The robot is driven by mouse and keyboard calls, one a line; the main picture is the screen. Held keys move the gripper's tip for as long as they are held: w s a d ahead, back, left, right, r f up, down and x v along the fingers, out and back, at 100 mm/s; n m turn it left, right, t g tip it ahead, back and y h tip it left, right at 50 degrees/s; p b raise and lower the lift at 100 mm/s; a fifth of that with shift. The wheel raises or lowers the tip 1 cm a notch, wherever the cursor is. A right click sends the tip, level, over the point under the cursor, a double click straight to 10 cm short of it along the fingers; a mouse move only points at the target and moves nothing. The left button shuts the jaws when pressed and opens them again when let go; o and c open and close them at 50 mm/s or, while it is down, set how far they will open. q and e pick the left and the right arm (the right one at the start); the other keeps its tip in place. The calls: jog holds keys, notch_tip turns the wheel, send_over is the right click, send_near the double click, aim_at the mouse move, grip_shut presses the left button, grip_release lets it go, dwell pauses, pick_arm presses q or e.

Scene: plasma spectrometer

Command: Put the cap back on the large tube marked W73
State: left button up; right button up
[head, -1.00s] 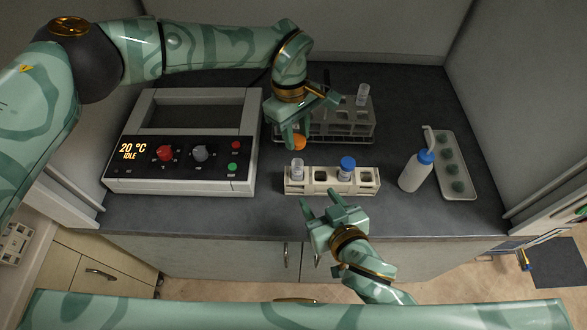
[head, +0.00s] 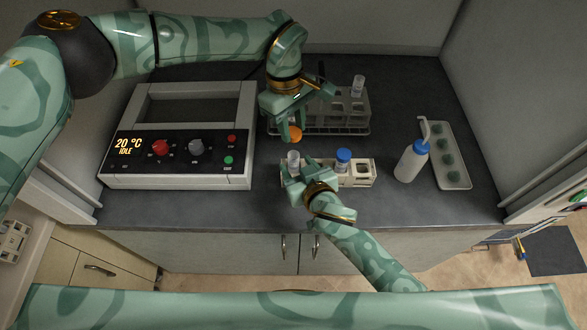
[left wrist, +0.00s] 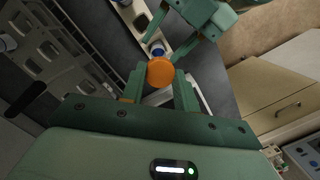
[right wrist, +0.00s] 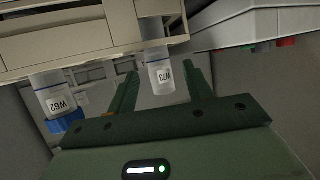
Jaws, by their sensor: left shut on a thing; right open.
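The tube marked W73 (right wrist: 161,76) stands uncapped in the left end of the beige rack; its clear top also shows in the head view (head: 293,158). My right gripper (head: 292,172) is open, with its fingers on either side of this tube; the right wrist view shows the tube between the fingertips. My left gripper (head: 289,128) is shut on the orange cap (head: 295,133), held above and just behind the tube. The cap also shows between the fingers in the left wrist view (left wrist: 160,72). A second tube, W62 (right wrist: 56,98), wears a blue cap.
The beige rack (head: 365,181) sits near the counter's front edge. A grey wire rack (head: 340,123) with a tube stands behind it. A heater unit (head: 180,175) reading 20 °C is at left. A wash bottle (head: 410,162) and tray (head: 455,180) are at right.

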jog(key=shift+w+a+f, duration=0.15)
jog(key=shift+w, duration=0.15)
grip_shut()
pick_arm(q)
jog(key=shift+f, duration=2.45)
jog(key=shift+f, duration=0.85)
jog(key=shift+f, duration=0.6)
